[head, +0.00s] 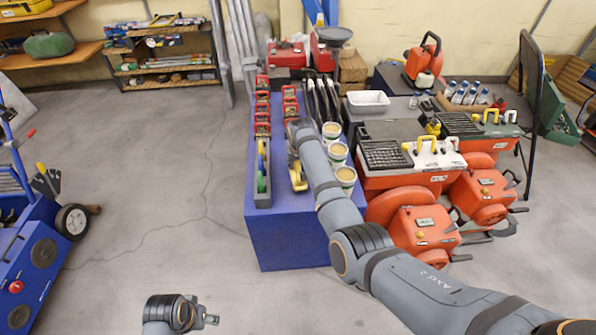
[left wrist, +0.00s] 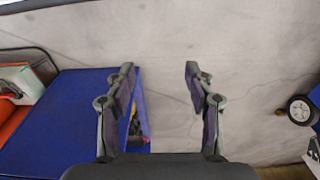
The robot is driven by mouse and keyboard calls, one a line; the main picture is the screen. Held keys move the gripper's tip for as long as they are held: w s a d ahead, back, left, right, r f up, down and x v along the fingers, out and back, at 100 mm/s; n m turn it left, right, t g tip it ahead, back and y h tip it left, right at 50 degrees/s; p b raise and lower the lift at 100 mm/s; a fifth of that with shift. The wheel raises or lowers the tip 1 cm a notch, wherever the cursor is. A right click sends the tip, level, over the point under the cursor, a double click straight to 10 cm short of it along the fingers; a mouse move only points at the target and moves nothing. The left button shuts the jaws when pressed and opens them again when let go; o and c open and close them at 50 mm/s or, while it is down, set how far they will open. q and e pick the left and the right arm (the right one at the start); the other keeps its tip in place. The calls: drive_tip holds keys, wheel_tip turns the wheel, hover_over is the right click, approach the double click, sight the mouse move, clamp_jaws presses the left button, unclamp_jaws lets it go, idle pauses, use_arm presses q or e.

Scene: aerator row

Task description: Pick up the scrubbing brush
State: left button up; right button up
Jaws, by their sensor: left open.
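I cannot make out the scrubbing brush for sure. A yellow-ended item (head: 298,178) lies on the blue table (head: 290,240), just below the end of my right arm, and it may be the brush. My right gripper (head: 297,130) is over the table between the red-handled items and the tubs; its fingers are too small and covered to read. My left gripper (left wrist: 159,70) is open and empty over the floor, with the blue table at the left of the left wrist view. In the head view the left gripper (head: 211,319) is low, left of the table.
A narrow tray (head: 263,200) of long tools, several red-handled items (head: 262,100) and several round tubs (head: 337,152) crowd the table. Orange machines (head: 425,230) stand close on its right. A blue cart (head: 35,265) is at far left. The floor between cart and table is clear.

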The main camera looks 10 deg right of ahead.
clamp_jaws()
use_arm(q)
drive_tip(key=shift+w, duration=0.1)
